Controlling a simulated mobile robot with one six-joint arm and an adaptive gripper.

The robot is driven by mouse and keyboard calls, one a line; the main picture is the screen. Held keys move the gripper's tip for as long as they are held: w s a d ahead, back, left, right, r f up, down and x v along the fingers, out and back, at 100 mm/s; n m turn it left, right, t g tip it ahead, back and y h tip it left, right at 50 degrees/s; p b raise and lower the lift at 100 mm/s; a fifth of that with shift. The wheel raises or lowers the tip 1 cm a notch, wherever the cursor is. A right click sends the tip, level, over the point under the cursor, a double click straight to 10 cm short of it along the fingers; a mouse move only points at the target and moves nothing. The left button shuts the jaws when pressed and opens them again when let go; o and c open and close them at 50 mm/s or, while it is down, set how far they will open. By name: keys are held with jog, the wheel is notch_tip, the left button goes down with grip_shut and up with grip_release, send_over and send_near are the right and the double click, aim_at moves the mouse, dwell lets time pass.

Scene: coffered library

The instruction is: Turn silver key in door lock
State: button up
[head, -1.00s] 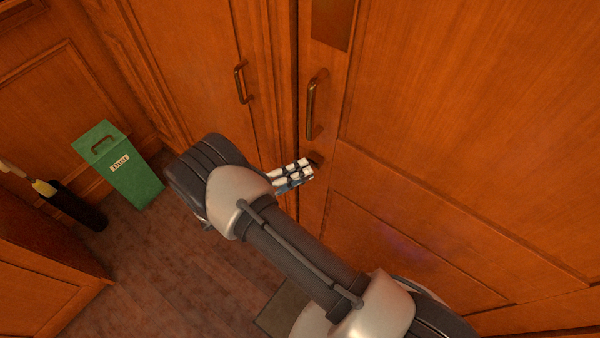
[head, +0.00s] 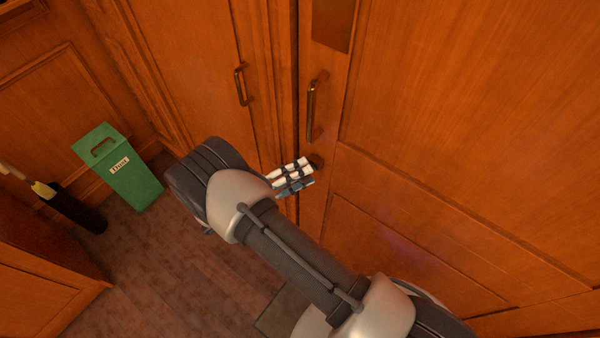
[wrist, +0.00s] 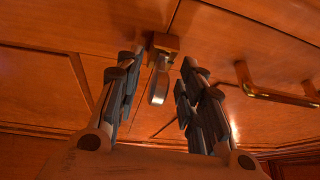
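The silver key (wrist: 159,86) sticks out of a small brass lock (wrist: 164,44) on the wooden door (head: 450,120). In the wrist view the key's bow lies between my two fingers, with a gap on each side. My gripper (wrist: 160,72) is open and holds nothing. In the head view my gripper (head: 308,170) is just left of and below the dark lock spot (head: 317,160), under the door handle. The key cannot be made out in the head view. How far the key is turned I cannot tell.
A bronze door handle (head: 313,105) is just above the lock; it also shows at the right in the wrist view (wrist: 275,90). A second handle (head: 241,86) is on the panel to the left.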

jog(key=v, duration=1.2)
